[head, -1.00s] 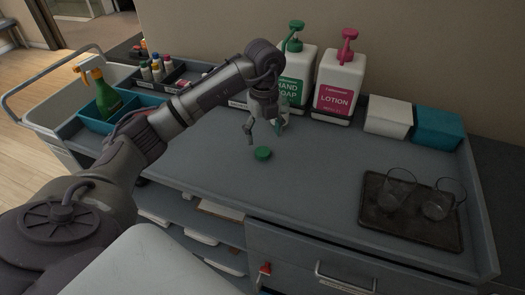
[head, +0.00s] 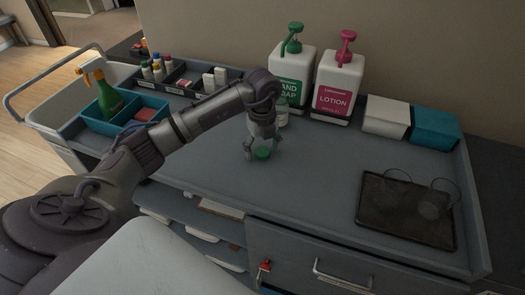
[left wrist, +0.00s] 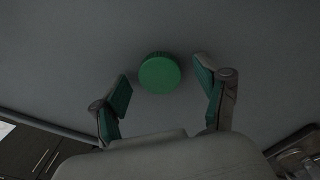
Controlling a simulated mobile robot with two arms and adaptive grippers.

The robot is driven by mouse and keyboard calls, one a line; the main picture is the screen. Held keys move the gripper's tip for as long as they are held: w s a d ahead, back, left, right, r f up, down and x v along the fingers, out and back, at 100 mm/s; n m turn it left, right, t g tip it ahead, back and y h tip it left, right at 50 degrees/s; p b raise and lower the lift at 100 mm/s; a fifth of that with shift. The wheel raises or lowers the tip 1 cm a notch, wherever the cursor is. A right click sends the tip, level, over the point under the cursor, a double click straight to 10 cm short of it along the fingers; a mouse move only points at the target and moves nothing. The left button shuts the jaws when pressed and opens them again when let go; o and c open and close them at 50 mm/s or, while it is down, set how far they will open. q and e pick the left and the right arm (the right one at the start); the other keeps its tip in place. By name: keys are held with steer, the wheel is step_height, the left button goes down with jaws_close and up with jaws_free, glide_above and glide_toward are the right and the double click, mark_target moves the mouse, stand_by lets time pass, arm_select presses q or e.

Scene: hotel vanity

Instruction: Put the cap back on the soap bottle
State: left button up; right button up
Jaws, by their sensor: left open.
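A round green cap (head: 263,154) lies on the grey cart top; it also shows in the left wrist view (left wrist: 159,74). My left gripper (head: 262,149) is open above the cap, with a finger on each side. In the left wrist view its fingertips (left wrist: 161,78) stand apart from the cap, with gaps on both sides. A small clear bottle (head: 283,113) stands just behind the gripper; its top is hard to make out. Behind it is a large white hand soap dispenser (head: 291,77) with a green pump. My right gripper is not in view.
A pink-pump lotion dispenser (head: 338,88) stands at the back, beside white (head: 386,116) and teal (head: 435,127) boxes. A dark tray (head: 385,222) with two glasses is at right. A teal caddy (head: 148,116) is at left. The cart top between cap and tray is clear.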

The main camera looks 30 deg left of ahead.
mark_target(263, 151)
arm_select(q)
steer(key=c, duration=0.8)
steer(key=shift+r, duration=0.15)
steer(key=shift+r+b, duration=0.35)
steer(key=shift+r, duration=0.2)
step_height(263, 151, up, 3)
steer(key=shift+f+b, duration=0.1)
steer(key=shift+b, duration=0.5)
steer(key=s+d+r, duration=0.2)
steer(key=d, duration=0.1)
steer(key=s+d+r, duration=0.2)
steer(key=s, duration=0.1)
steer(key=s+d+r, duration=0.2)
steer(key=d+r, duration=0.1)
steer(key=shift+s+d+b, duration=0.3)
steer(key=shift+s+d, duration=0.05)
steer(key=shift+s, duration=0.05)
